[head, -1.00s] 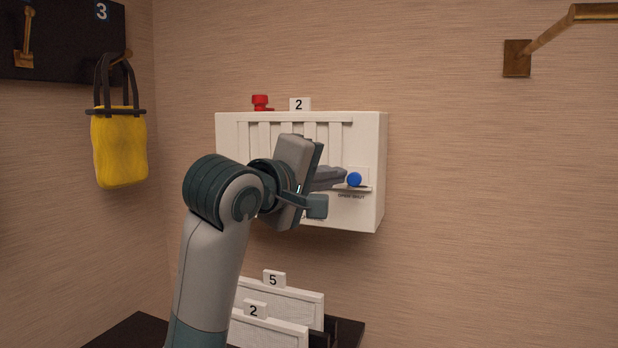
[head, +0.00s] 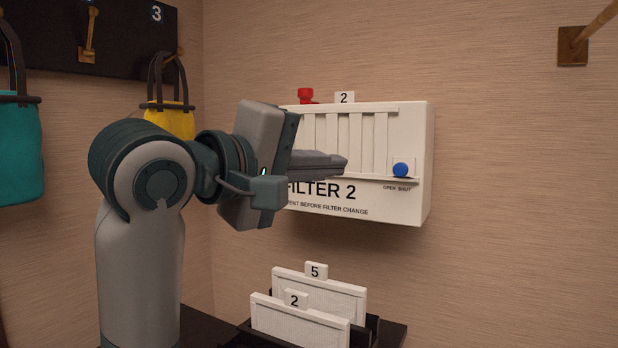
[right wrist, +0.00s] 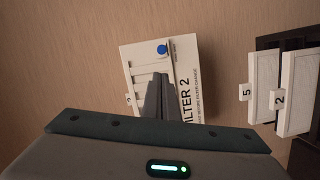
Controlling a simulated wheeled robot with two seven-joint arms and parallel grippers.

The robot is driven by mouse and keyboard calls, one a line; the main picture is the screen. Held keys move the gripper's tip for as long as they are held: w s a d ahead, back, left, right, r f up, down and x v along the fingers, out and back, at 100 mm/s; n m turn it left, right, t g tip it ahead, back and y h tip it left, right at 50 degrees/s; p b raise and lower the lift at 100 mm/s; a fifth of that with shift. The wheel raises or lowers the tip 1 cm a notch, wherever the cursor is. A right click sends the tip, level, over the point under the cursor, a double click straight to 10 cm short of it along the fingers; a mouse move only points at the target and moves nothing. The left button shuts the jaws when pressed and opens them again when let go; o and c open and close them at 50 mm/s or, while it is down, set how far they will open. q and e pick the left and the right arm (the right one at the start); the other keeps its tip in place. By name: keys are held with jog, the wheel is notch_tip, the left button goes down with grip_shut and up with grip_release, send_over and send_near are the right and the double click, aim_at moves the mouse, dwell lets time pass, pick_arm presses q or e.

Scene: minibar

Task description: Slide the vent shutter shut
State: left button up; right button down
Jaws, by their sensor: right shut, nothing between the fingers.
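The vent is a white wall box (head: 425,155) marked "FILTER 2", with upright slats (head: 348,140) on its front. A blue knob (head: 401,170) sits at the right end of the slats, above the small "OPEN SHUT" lettering and nearer the word "SHUT". In the right wrist view, the knob (right wrist: 162,49) lies beyond the fingertips. My right gripper (head: 344,164) is shut and empty, in front of the slats and left of the knob, apart from it. Its fingers also show in the right wrist view (right wrist: 158,76). The gripper hides the box's left part. My left gripper is out of view.
A red knob (head: 306,95) and a "2" tag (head: 344,97) top the box. Below, filter panels tagged "5" (head: 335,290) and "2" (head: 290,319) stand in a dark rack. Yellow (head: 170,122) and teal (head: 18,150) bags hang at left.

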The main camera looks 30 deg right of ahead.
jog(key=shift+v, duration=1.7)
jog(key=shift+w+d+f, duration=0.1)
